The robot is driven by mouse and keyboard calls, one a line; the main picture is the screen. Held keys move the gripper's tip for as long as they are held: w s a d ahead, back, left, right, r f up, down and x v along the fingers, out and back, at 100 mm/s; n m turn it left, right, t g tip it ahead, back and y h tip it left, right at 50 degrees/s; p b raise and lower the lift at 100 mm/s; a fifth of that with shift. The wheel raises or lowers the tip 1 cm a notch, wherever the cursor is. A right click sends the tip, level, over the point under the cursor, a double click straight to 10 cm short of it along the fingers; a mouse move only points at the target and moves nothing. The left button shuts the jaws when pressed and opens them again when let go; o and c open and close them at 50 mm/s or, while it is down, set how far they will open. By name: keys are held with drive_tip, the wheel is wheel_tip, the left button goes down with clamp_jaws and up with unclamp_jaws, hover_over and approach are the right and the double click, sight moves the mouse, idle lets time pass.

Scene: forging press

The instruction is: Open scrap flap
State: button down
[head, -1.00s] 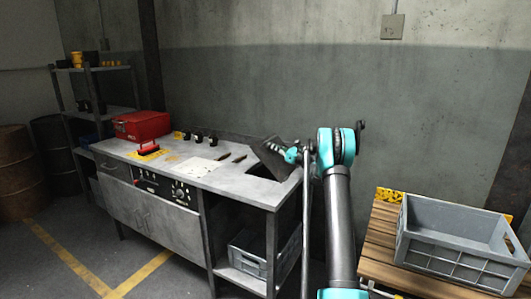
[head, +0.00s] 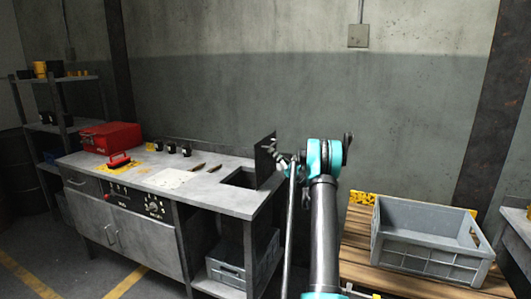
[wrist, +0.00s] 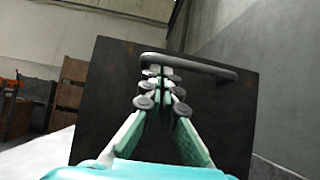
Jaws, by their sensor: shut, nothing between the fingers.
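The scrap flap (head: 264,158) is a dark plate at the right end of the grey bench top. It stands up steeply beside a square dark opening (head: 240,179), which is uncovered. In the wrist view the flap (wrist: 110,100) fills the middle, with a dark bar handle (wrist: 205,70) near its upper edge. My gripper (head: 283,158) is right of the flap in the head view. In the wrist view my gripper (wrist: 160,75) is shut and empty, its tips in front of the flap by the handle's left end. I cannot tell whether they touch it.
A red toolbox (head: 111,137), a red-handled item (head: 119,160) and black knobs sit on the bench (head: 215,192). A grey crate (head: 430,262) stands on a wooden pallet (head: 355,240) to the right. The wall is close behind.

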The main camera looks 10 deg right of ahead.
drive_tip(key=shift+s+d+f, duration=0.25)
drive_tip(key=shift+s+d, duration=0.15)
drive_tip(key=shift+d, duration=0.2)
drive_tip(key=shift+s+d+f, duration=0.25)
drive_tip(key=shift+s+d, duration=0.15)
drive_tip(key=shift+d, duration=0.15)
idle(0.8)
